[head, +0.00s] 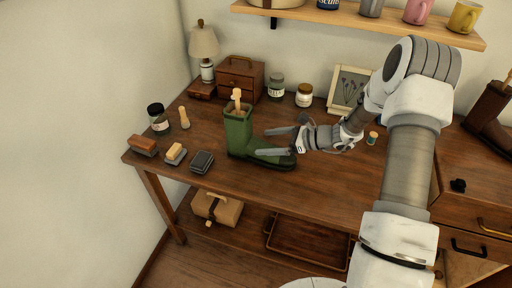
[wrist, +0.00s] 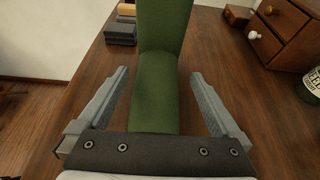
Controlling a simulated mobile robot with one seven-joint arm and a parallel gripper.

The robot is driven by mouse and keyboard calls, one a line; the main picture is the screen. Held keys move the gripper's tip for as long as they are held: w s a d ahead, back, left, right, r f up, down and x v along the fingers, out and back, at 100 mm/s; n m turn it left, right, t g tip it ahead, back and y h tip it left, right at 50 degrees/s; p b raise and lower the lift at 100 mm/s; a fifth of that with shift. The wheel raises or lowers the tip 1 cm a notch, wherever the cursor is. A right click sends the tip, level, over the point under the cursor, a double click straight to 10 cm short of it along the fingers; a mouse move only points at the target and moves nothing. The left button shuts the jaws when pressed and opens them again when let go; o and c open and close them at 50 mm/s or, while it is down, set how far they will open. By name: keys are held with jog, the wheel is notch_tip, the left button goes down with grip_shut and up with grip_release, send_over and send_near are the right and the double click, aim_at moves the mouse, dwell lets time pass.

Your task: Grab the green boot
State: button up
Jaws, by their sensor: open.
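The green boot (head: 240,133) stands upright on the wooden table, its toe pointing right, with a light wooden piece (head: 237,97) sticking out of its top. My gripper (head: 276,142) is open at the toe end of the boot. In the wrist view the boot (wrist: 158,80) runs up the middle, between the two spread fingers of my gripper (wrist: 158,82). Gaps show between the boot and both fingers. The tip of the toe is hidden behind the gripper's body in the wrist view.
Brushes (head: 143,145) and dark blocks (head: 202,161) lie left of the boot on the table (head: 215,188). A small drawer box (head: 240,77), a lamp (head: 204,43) and jars (head: 304,95) stand behind it. A wall shelf (head: 350,17) with mugs hangs above.

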aim_at(261, 142)
jog(key=x, duration=0.4)
jog(key=shift+a+f+b, duration=0.1)
jog(key=shift+a+b, duration=0.25)
grip_shut()
